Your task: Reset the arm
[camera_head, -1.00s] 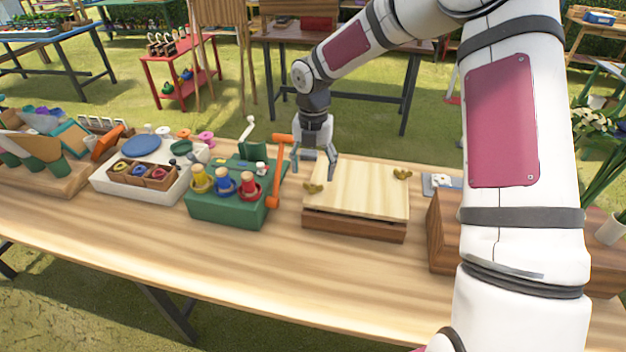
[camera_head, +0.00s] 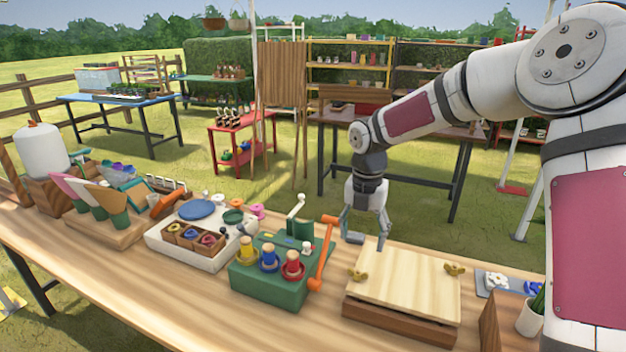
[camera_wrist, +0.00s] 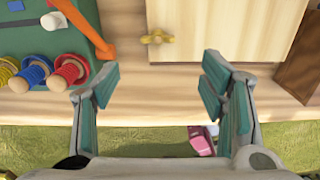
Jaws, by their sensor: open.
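My gripper (camera_head: 364,240) points down above the back part of the long wooden table (camera_head: 190,308). It is between the green box with the orange crank (camera_head: 268,290) and the wooden press (camera_head: 408,285). In the wrist view my gripper (camera_wrist: 158,95) has its two fingers wide apart. Nothing is between them. The press, with its brass wing nut (camera_wrist: 157,39), lies beyond the fingertips. The gripper appears to hang clear of both things.
A white tray (camera_head: 165,245) with small spools, a tool rack (camera_head: 115,232) and a white canister (camera_head: 40,150) stand left. A dark wooden box (camera_head: 503,325) and a grey plate (camera_head: 496,283) are right of the press. The table's front strip is clear.

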